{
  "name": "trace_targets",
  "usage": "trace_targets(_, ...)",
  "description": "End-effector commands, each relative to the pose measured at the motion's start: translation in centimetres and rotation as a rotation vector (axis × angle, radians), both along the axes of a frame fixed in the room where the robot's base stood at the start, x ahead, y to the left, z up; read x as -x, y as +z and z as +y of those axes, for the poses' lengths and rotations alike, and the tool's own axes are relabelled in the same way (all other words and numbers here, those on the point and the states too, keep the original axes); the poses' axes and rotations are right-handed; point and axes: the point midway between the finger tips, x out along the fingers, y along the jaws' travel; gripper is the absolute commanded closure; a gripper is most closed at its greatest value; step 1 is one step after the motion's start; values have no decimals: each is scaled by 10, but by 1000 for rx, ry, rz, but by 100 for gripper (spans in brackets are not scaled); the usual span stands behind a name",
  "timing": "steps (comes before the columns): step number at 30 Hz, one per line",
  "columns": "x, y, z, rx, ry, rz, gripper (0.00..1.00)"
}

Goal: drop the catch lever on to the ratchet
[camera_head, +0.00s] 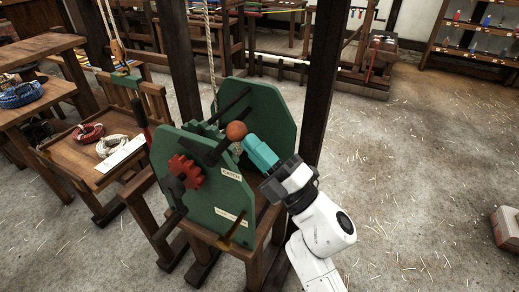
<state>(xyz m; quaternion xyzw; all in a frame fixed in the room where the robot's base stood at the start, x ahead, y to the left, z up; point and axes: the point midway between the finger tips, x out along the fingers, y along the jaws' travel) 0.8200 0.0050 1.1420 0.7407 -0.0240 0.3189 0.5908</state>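The green winch frame (262,110) stands on a wooden stand, with a small white plate reading CATCH on its near side. The red toothed ratchet (184,171) sits on the outside of the near side plate. The catch lever is a dark bar ending in an orange-brown ball knob (236,130); the bar slants up to the right, with the knob raised above the near plate's top edge. Whether its lower end touches the ratchet is unclear. My gripper (250,142), with teal fingers, is just right of the knob, close to it. The fingers overlap, so their gap is hidden.
Dark wooden posts (323,80) rise behind the winch, one close to my arm. A rope (211,60) hangs down to the winch. A wooden bench (75,160) with rope coils stands at the left. The floor at the right is open and strewn with straw.

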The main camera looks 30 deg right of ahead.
Motion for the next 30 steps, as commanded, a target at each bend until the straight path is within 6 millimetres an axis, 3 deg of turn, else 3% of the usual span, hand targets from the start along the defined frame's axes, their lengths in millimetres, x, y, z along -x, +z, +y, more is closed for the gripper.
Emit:
trace_targets(3,-7,16,5,0,1,-2,100)
trace_targets(12,-30,41,22,-1,1,-3,100)
trace_targets(30,-64,59,47,0,-1,-2,100)
